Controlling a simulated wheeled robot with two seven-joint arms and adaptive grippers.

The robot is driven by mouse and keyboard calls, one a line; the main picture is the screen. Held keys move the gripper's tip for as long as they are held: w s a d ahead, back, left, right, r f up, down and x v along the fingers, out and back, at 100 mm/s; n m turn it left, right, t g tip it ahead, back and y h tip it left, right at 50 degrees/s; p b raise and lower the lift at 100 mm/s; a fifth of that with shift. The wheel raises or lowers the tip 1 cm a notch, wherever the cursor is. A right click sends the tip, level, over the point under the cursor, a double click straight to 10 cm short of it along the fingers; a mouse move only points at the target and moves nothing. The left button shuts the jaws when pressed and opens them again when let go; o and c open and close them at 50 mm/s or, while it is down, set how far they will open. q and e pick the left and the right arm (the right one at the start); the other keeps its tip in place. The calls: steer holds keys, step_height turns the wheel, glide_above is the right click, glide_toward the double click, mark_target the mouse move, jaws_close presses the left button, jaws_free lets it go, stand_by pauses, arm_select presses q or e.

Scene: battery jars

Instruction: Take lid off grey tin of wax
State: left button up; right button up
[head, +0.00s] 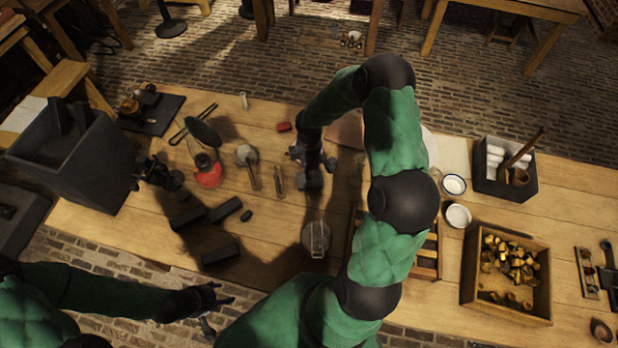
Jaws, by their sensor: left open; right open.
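A round grey thing (316,238) with a pale upright bar or handle on top stands near the table's front edge, left of my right arm. It may be the grey tin of wax with its lid on, but it is too small to be sure. My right gripper (312,168) is open over the middle of the table, beyond the round grey thing and apart from it. What lies directly under this gripper is partly hidden. My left gripper (221,312) is open and empty in front of the table's front edge, at the lower left.
Dark blocks (219,254) and a red-based lamp (208,174) stand left of centre. A wooden crate of brassy pieces (470,270) and a dark box with white rolls (488,190) stand at the right. My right arm hides part of a slatted wooden rack (428,255).

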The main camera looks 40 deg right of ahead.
steer(key=shift+w+d+f+b, duration=0.1)
steer(key=shift+d+f+b, duration=0.05)
steer(key=shift+f, duration=1.35)
steer(key=shift+d+f+b, duration=0.1)
steer(key=shift+f+b, duration=0.05)
steer(key=shift+f, duration=1.3)
jaws_close()
